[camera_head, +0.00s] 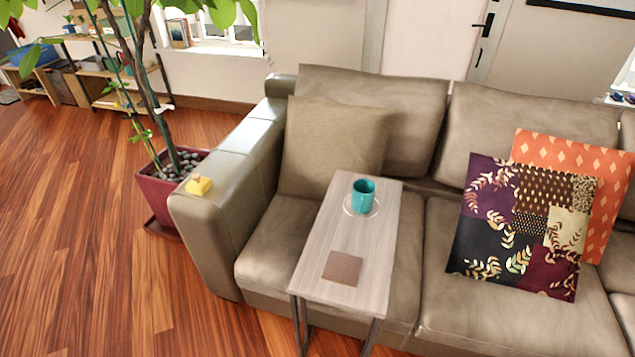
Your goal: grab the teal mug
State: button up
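The teal mug (363,195) stands upright on a clear, glass-like saucer (349,208) near the far end of a narrow grey wooden side table (326,237). Its handle is hard to make out. Nothing covers the mug in this view. My gripper and arm are not in view.
A brown square coaster (343,267) lies nearer on the table. The table stands against a taupe sofa (455,245) with patterned cushions (522,226). A yellow object (199,185) sits on the armrest. A potted plant (165,192) stands left; the wooden floor (70,240) is open there.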

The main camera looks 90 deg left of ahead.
aim_at(363, 189)
jog(key=u, duration=2.05)
jog(key=i+j, duration=0.15)
jog(key=i, duration=0.25)
jog(key=i+j+z, duration=0.15)
jog(key=i, duration=0.25)
